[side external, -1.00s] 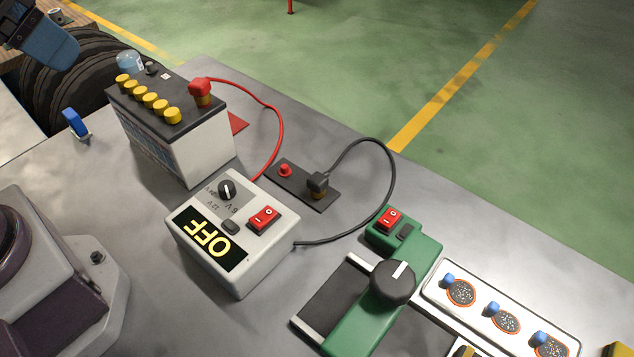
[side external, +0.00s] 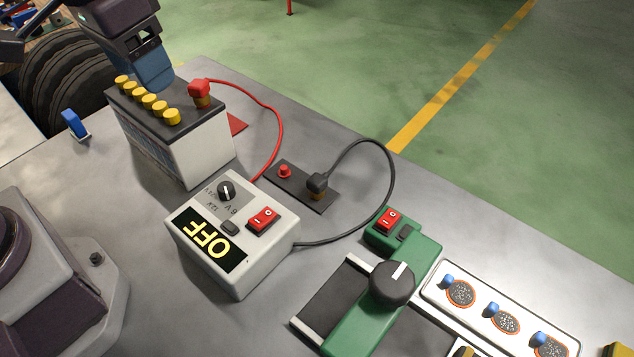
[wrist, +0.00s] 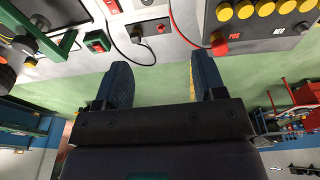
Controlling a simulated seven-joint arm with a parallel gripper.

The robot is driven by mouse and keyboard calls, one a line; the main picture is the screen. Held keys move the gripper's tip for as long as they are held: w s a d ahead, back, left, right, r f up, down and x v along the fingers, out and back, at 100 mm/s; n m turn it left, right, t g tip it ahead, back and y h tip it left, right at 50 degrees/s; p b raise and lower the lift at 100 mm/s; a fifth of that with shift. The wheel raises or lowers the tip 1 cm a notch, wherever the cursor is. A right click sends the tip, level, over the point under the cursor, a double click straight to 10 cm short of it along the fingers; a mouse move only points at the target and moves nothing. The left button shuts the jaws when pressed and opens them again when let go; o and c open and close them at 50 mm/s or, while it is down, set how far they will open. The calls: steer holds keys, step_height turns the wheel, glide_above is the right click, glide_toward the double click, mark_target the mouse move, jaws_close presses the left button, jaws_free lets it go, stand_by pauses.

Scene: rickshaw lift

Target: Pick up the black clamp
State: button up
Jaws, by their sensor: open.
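The black clamp (side external: 317,182) sits on a brass post on a small dark plate, with a black cable running from it to the charger box (side external: 232,235), whose display reads OFF. The clamp also shows near the top of the wrist view (wrist: 136,36). My gripper (side external: 152,72) is above the back of the battery (side external: 185,140), left of the clamp and apart from it. In the wrist view my gripper (wrist: 162,80) has its two blue fingers wide apart with nothing between them. In the side view the fingers overlap, and the battery's back edge is partly hidden.
A red clamp (side external: 200,90) sits on the battery's right terminal, with a red cable to the charger. A red button (side external: 284,171) stands beside the black clamp. A green device (side external: 385,285) with a black knob is in front.

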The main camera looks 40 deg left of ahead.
steer(key=w+d+f+n+g, duration=0.2)
steer(key=w+d+f+n, duration=0.25)
steer(key=w+f, duration=0.25)
steer(key=n, duration=1.4)
glide_toward(317, 179)
steer(key=f, duration=0.4)
steer(key=shift+s+d+f, duration=0.15)
steer(key=shift+s+f, duration=0.1)
steer(key=shift+f, duration=0.15)
steer(key=shift+w+f, duration=0.15)
steer(key=shift+f, duration=3)
steer(key=c, duration=1)
